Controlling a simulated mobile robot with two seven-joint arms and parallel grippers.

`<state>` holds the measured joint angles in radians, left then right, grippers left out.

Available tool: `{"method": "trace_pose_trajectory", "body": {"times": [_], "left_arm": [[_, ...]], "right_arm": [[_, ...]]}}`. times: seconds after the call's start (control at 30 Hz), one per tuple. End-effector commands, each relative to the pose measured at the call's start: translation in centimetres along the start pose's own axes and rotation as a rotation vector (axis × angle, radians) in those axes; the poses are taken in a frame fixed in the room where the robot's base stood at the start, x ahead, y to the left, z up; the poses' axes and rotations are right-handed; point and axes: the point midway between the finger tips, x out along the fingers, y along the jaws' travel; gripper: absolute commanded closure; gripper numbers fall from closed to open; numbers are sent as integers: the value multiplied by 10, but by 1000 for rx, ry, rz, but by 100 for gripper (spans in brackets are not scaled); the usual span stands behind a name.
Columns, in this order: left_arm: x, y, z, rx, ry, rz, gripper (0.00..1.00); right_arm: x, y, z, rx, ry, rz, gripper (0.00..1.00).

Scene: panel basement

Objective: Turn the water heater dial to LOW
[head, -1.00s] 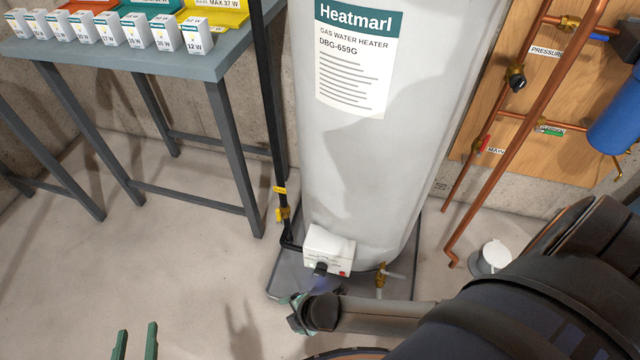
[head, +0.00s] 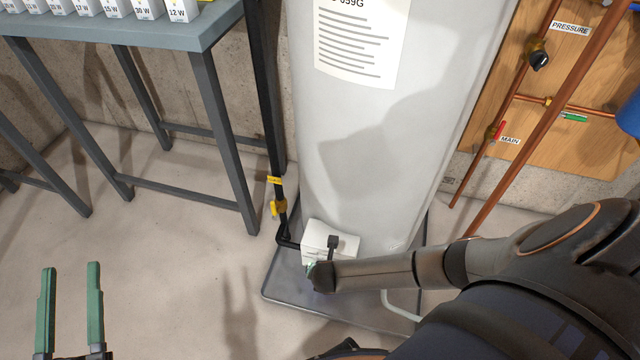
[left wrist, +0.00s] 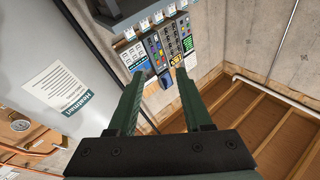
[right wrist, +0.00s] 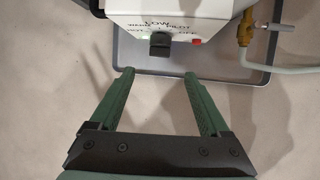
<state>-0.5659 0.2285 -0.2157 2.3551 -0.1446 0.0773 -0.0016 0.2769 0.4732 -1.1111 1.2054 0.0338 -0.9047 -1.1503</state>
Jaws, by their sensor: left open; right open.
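The water heater (head: 370,140) is a tall white tank. Its white control box (head: 315,236) sits low on the front, partly covered by my right arm in the head view. In the right wrist view the box (right wrist: 190,18) has a dark dial (right wrist: 159,44), lettering and a red spot. I cannot tell the dial's setting. My right gripper (right wrist: 158,75) is open, its fingertips just short of the dial, one to each side; nothing is between them. My left gripper (head: 69,266) is open and empty at the lower left, and also shows in its wrist view (left wrist: 160,73).
The heater stands in a grey drain pan (head: 285,285). A black pipe with a yellow valve (head: 278,207) runs beside it. A grey table (head: 150,35) with small boxes is at left. Copper pipes (head: 535,120) are at right. The floor at left is clear.

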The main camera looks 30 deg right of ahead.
Motion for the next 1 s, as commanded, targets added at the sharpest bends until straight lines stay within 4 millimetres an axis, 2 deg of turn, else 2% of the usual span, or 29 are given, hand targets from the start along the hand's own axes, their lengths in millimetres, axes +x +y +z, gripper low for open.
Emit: {"method": "trace_pose_trajectory", "body": {"times": [0.33,0.6,0.8,1.0], "left_arm": [[-6,-1,-75,91,315,11,50],[-29,7,-128,158,572,32,50],[-34,14,-105,126,568,44,50],[-36,16,-96,105,564,50,50]], "right_arm": [[24,0,-2,1,1,1,20],[50,0,-1,1,0,0,20],[82,0,-2,1,0,1,20],[95,0,-2,2,2,0,20]]}}
